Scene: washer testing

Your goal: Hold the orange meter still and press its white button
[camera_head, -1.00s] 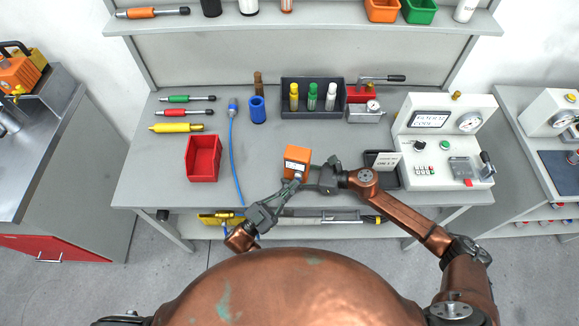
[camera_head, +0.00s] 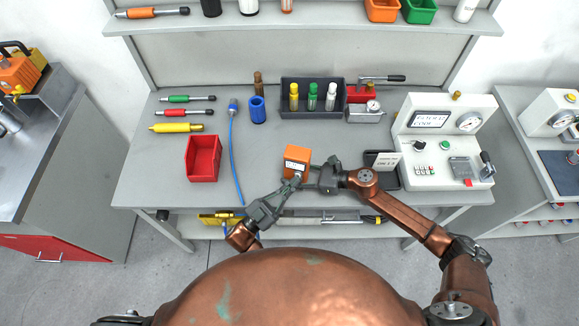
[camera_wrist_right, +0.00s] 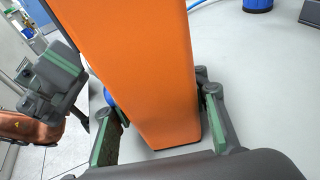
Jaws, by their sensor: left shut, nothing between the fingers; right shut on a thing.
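The orange meter (camera_head: 297,160) stands on the front middle of the grey workbench, its white-labelled face toward me. My right gripper (camera_head: 314,173) is shut on the meter from the right. In the right wrist view the meter's plain orange side (camera_wrist_right: 158,75) fills the middle between my two right fingers (camera_wrist_right: 160,122). My left gripper (camera_head: 294,183) is shut with nothing between its fingers. Its tips are at the lower front of the meter and hide part of that face. The white button cannot be made out, nor can I tell whether the tips touch it.
A red bin (camera_head: 203,158) and a blue cable (camera_head: 234,160) lie left of the meter. A dark tray of bottles (camera_head: 313,112) stands behind. A dark tray with a card (camera_head: 384,160) and a white test console (camera_head: 440,145) are right. The bench between meter and bottles is clear.

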